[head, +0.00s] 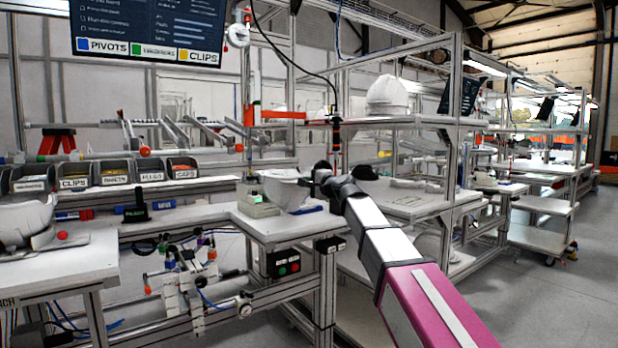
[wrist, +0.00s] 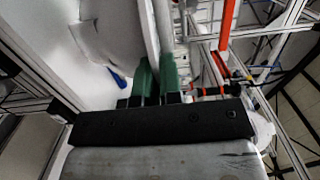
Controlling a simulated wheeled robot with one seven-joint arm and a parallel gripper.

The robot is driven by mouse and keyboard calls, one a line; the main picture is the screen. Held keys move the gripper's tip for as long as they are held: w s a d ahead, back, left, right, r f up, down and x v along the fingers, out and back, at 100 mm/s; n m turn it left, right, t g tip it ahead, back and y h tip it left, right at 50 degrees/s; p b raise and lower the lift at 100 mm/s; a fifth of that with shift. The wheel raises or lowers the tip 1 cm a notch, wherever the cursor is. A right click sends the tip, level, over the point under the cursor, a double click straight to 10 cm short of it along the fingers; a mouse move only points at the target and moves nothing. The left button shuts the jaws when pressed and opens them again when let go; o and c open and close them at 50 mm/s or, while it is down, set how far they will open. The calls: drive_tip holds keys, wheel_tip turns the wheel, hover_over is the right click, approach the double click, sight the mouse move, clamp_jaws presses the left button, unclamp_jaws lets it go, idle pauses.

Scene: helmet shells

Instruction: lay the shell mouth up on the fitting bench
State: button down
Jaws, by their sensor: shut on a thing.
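A white shell (head: 288,193) is at the corner of the white worktop (head: 278,230) in the head view. It looks wide at the top and narrower below, so its mouth seems to face up. I cannot tell whether it touches the worktop. My gripper (head: 312,182) reaches it from the right. In the wrist view the green fingertips (wrist: 155,78) are shut on the edge of the shell (wrist: 115,30). Another white shell (head: 25,220) sits on a bench (head: 75,262) at the left edge; its front label is cut off, ending in "NCH".
A small grey-green box (head: 258,206) stands just left of the held shell. Labelled parts bins (head: 110,178) line the back left. A white shell (head: 388,92) sits on a high shelf of the metal rack (head: 400,122) at right. Open floor (head: 540,300) lies right.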

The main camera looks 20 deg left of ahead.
drive_tip(key=shift+f, duration=2.8)
drive_tip(key=c, duration=1.2)
unclamp_jaws()
drive_tip(key=shift+s+d, duration=0.1)
approach(302, 195)
drive_tip(key=v, duration=0.5)
